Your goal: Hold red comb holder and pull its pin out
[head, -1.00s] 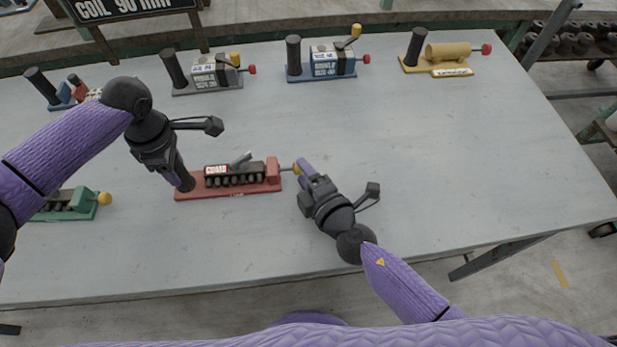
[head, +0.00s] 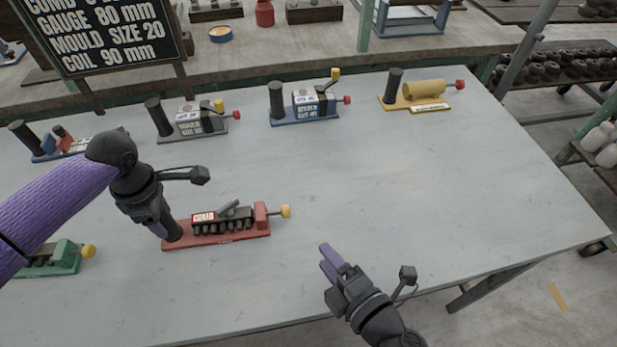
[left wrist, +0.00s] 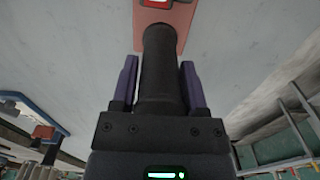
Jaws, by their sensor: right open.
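The red comb holder (head: 228,237) lies on the table with a black upright handle (head: 173,231) at its left end. A row of dark coils and a "COMB" label (head: 204,217) sit on it. The pin's yellow knob (head: 285,211) sticks out from the red end block (head: 262,215), with a short stem between. My left gripper (head: 162,229) is shut on the black handle; the left wrist view shows this handle (left wrist: 160,75) between its fingers (left wrist: 160,82). My right gripper (head: 329,258) is open and empty, right of the knob and nearer the table's front, apart from it.
A green holder (head: 62,262) with a yellow knob stands left of the red one. Grey (head: 190,125), blue (head: 302,108) and yellow (head: 415,95) holders stand along the back. A sign (head: 100,35) rises behind. The table's middle and right (head: 440,180) are clear.

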